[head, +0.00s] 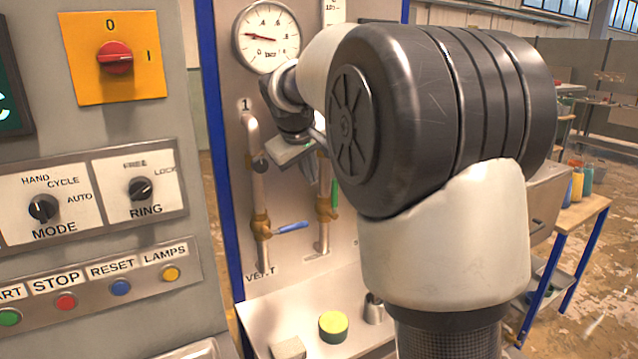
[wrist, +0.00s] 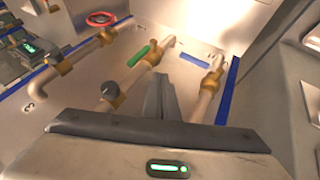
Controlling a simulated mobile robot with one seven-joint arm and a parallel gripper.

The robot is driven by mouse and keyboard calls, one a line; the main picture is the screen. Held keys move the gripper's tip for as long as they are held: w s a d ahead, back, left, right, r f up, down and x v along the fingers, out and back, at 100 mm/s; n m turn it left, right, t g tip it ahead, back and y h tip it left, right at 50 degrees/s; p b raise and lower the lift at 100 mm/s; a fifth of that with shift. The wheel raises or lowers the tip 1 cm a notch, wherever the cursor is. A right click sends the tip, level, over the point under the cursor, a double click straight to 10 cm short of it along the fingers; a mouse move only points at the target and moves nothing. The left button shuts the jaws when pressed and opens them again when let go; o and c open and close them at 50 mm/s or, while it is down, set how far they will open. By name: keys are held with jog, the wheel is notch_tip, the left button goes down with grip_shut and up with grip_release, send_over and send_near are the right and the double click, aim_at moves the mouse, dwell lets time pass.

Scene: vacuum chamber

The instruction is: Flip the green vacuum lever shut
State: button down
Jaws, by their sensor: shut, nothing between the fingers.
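The green lever (head: 334,194) stands upright beside its brass valve (head: 325,207), roughly in line with the pipe. It is partly hidden by my arm in the head view. The wrist view shows the green lever (wrist: 139,56) lying along its pipe, just beyond and to the left of my fingertips. My gripper (wrist: 160,80) is shut and empty, with its fingers pointing towards the panel. In the head view my gripper (head: 311,176) is close to the green lever, above its valve. I cannot tell whether it touches the lever.
A blue lever (head: 292,228) sticks out sideways from the pipe marked 1; it also shows in the wrist view (wrist: 195,52). A dial gauge (head: 267,37) is above. A control cabinet (head: 120,240) stands at left. A green-yellow cylinder (head: 333,326) sits on the shelf below. A red wheel (wrist: 100,18) is farther along.

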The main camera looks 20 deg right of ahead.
aim_at(335, 193)
jog(key=w+d+f+p, duration=0.1)
jog(key=w+d+f, duration=0.5)
jog(key=f, duration=0.1)
jog(key=shift+w+d+f+p, duration=0.25)
jog(key=shift+f+p, duration=0.05)
jog(key=shift+r, duration=0.15)
dwell(0.4)
jog(key=shift+d+y+p, duration=0.25)
jog(key=shift+y+p, duration=0.05)
